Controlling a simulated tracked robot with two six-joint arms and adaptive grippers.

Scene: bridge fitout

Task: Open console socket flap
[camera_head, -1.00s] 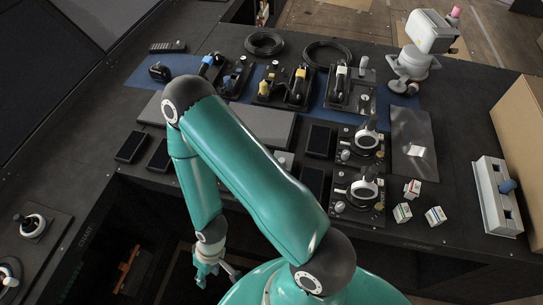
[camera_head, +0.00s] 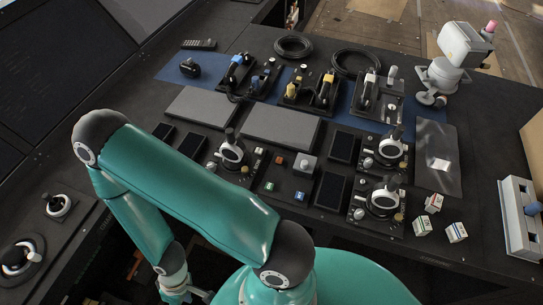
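The black console (camera_head: 400,235) fills the middle and right of the head view. I cannot make out for certain which part is the socket flap. A pale grey box (camera_head: 516,215) with dark openings and a blue part (camera_head: 532,208) stands at the right edge of the console. My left arm, teal, bends across the lower left. Its gripper (camera_head: 186,294) hangs low at the bottom edge, in front of the console and apart from its top; its fingers are partly cut off and too small to read. My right gripper is out of view.
Lever units (camera_head: 385,195) and dark screens (camera_head: 330,190) cover the console's middle. Small white boxes (camera_head: 456,232) lie near its front right. Cable coils (camera_head: 357,62) and a white jointed device (camera_head: 462,50) stand at the back. A cardboard box (camera_head: 534,135) is at the right edge.

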